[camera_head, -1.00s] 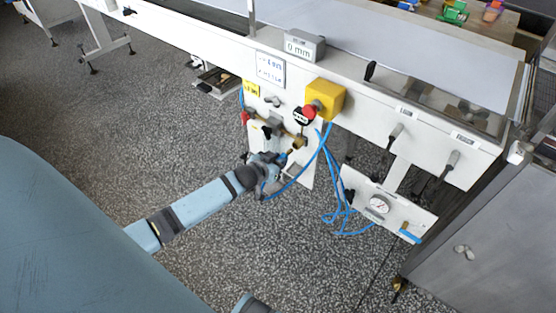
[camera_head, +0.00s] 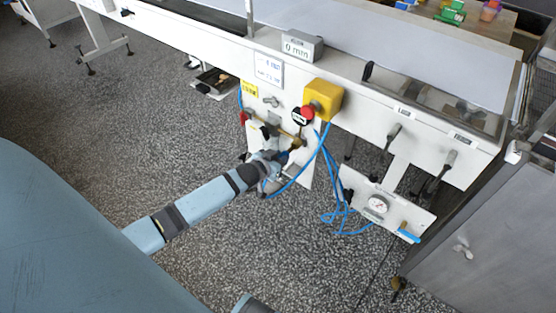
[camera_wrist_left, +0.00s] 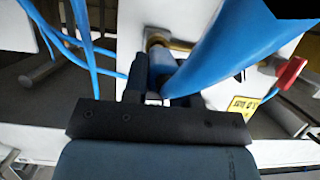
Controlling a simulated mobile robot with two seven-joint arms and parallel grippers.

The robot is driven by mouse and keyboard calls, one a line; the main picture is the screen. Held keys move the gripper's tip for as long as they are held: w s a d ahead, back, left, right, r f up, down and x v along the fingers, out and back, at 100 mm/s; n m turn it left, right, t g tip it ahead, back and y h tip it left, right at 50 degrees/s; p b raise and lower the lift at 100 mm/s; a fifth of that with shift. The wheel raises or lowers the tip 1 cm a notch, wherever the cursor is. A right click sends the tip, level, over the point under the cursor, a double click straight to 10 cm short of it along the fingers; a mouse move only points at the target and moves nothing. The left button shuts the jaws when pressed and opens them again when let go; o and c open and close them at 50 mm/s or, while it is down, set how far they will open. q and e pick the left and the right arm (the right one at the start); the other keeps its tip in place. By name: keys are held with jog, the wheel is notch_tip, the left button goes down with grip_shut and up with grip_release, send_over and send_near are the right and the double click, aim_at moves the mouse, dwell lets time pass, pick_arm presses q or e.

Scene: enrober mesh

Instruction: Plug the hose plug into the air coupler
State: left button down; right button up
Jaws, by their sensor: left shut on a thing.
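My left gripper (camera_head: 276,158) is shut on the hose plug, close in front of the white valve panel. In the left wrist view its dark fingers (camera_wrist_left: 162,92) close around the blue plug (camera_wrist_left: 162,62), and the thick blue hose (camera_wrist_left: 225,48) runs off to the upper right. The brass air coupler (camera_wrist_left: 157,38) shows right at the plug's far end; it also shows in the head view (camera_head: 298,143) just beyond the gripper. The two look close to or touching; I cannot tell whether the plug is seated. My right gripper is out of view.
A yellow box with a red button (camera_head: 323,98) sits above the panel. Loose blue hoses (camera_head: 333,190) hang to the right, near a gauge panel (camera_head: 400,212). A red handle (camera_wrist_left: 291,72) is at the right in the left wrist view. The floor left of the arm is clear.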

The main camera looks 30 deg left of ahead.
aim_at(284, 153)
pick_arm(q)
jog(key=shift+w+d, duration=0.1)
jog(key=shift+w, duration=1.5)
jog(key=shift+s, duration=0.2)
jog(key=shift+s+r+p, duration=0.1)
jog(key=shift+s+p, duration=0.25)
jog(key=shift+s, duration=0.2)
jog(key=shift+s+p, duration=0.8)
jog(key=shift+s, duration=0.4)
jog(key=shift+p, duration=0.85)
dwell(0.3)
jog(key=shift+w+b, duration=0.5)
jog(key=shift+w, duration=1.4)
jog(key=c, duration=0.8)
grip_release()
jog(key=shift+c, duration=0.2)
